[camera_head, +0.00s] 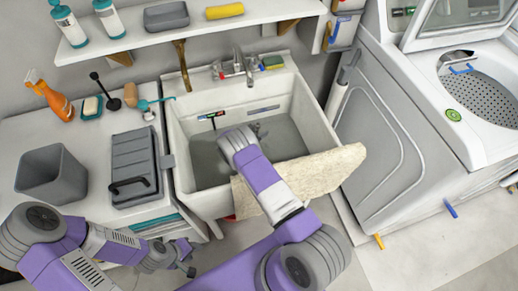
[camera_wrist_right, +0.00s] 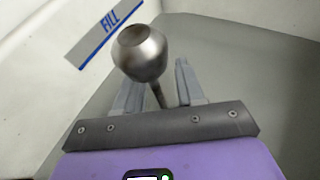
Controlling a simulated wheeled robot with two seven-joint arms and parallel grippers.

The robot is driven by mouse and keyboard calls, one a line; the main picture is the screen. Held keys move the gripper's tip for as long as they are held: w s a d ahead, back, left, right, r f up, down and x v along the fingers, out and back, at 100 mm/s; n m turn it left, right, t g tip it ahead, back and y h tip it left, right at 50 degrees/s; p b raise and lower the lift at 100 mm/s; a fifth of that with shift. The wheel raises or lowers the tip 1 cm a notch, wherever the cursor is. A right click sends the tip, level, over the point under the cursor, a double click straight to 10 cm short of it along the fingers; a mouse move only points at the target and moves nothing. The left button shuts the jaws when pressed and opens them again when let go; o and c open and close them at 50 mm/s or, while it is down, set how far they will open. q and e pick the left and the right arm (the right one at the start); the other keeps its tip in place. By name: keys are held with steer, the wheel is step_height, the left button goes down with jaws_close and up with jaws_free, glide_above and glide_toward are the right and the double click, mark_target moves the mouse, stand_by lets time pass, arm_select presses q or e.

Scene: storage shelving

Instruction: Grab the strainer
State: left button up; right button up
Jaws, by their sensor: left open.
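A shiny metal ball-shaped knob on a thin stem, which looks like the strainer's handle (camera_wrist_right: 140,52), shows in the right wrist view. The rest of the strainer is hidden behind my gripper. My right gripper (camera_wrist_right: 158,82) is open, its two grey fingers apart, with the stem showing between them and the knob up and left of the fingertips. I cannot tell whether a finger touches it. In the head view the right gripper (camera_head: 258,129) is inside the sink (camera_head: 185,110). My left gripper (camera_head: 187,267) is open and empty, low in front of the counter.
A beige cloth (camera_head: 335,165) hangs over the sink's front edge beside my right arm. The faucet (camera_head: 240,65) stands at the sink's back. A grey bin (camera_head: 52,175) and a grey toolbox (camera_head: 133,165) stand on the left counter. A washing machine (camera_head: 400,120) is at right.

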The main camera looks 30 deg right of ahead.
jaws_close()
steer(key=shift+r, duration=0.1)
stand_by(0.4)
